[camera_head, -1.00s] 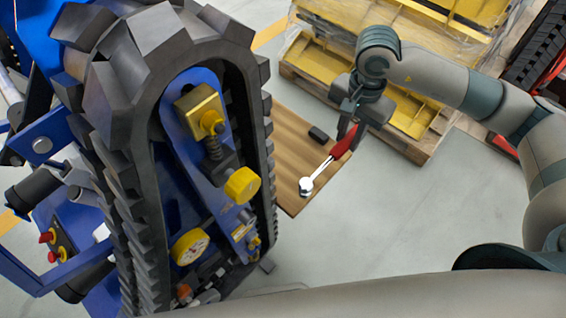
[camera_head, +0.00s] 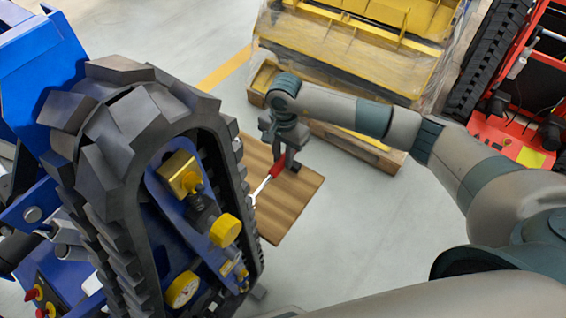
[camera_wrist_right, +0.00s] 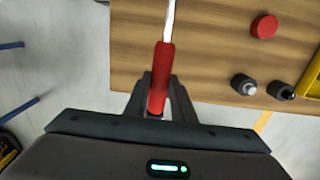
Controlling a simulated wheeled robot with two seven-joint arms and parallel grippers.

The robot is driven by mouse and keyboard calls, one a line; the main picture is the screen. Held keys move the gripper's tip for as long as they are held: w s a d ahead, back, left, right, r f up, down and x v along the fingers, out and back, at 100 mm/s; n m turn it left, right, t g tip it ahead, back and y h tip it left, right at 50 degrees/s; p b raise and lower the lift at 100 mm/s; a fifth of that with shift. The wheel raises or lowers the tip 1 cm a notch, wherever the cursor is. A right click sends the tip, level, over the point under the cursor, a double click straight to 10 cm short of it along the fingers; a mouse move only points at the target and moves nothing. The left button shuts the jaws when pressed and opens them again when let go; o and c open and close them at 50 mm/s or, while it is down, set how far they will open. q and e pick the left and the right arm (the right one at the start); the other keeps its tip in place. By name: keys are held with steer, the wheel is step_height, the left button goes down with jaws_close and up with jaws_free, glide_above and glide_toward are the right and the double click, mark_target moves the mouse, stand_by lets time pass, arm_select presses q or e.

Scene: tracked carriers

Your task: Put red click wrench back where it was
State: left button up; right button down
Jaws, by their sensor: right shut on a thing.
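The red click wrench has a red handle (camera_head: 278,168) and a bright metal shaft that points down-left in the head view, its far end close to the track's edge. My right gripper (camera_head: 284,160) is shut on the handle, above the wooden tabletop (camera_head: 297,204). In the right wrist view the handle (camera_wrist_right: 162,75) lies between the fingers (camera_wrist_right: 157,100), and the shaft runs up out of the picture over the tabletop (camera_wrist_right: 215,60). I cannot tell whether the wrench touches the wood. My left gripper is not in view.
A big blue tracked carrier (camera_head: 110,150) stands left, partly hiding the tabletop. A red round piece (camera_wrist_right: 264,26) and two dark knobbed parts (camera_wrist_right: 243,84) lie on the wood. A yellow load on a pallet (camera_head: 350,50) is behind; a red machine (camera_head: 510,140) is right.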

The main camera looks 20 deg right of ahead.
steer(key=shift+f+p, duration=1.2)
steer(key=shift+f, duration=0.8)
steer(key=c, duration=1.5)
jaws_free()
steer(key=shift+r, duration=0.15)
